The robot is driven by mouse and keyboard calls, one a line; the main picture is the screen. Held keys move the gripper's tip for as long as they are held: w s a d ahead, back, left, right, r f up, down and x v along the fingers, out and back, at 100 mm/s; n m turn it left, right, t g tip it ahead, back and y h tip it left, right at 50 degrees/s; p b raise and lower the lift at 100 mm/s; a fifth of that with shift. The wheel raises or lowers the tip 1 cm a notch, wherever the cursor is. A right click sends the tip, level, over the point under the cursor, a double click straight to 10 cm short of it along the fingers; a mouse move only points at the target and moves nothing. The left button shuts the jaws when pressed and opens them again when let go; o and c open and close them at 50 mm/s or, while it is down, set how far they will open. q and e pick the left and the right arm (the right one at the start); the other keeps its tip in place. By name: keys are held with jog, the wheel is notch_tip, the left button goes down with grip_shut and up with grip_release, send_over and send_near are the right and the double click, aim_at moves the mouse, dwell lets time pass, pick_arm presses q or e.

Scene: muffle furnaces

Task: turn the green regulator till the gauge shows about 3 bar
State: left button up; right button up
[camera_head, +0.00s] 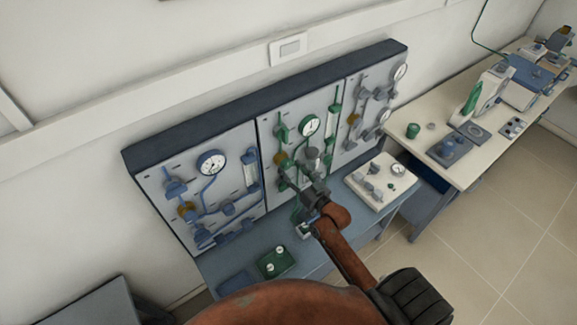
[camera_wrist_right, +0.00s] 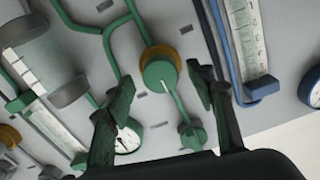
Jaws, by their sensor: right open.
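The green regulator (camera_head: 282,158) is on the middle panel, partly hidden by my right gripper (camera_head: 301,182). In the right wrist view its round green knob (camera_wrist_right: 160,72) with a brass-coloured collar faces the camera. My right gripper (camera_wrist_right: 161,80) is open there, one finger on each side of the knob in the picture. I cannot tell whether the fingers touch it. The white round gauge (camera_head: 308,125) with a green rim is above the regulator. It is partly covered by a finger in the wrist view (camera_wrist_right: 128,138); its reading is too small to tell. My left gripper is not in view.
Green pipes and a flow tube (camera_head: 333,122) surround the regulator. A blue-piped panel (camera_head: 208,195) is to the left, a grey-piped one (camera_head: 370,105) to the right. Below is a bench with a white box (camera_head: 380,181) and a green box (camera_head: 276,262).

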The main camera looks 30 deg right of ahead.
jog(key=shift+w, duration=0.8)
jog(key=shift+c, duration=0.3)
jog(key=c, duration=1.1)
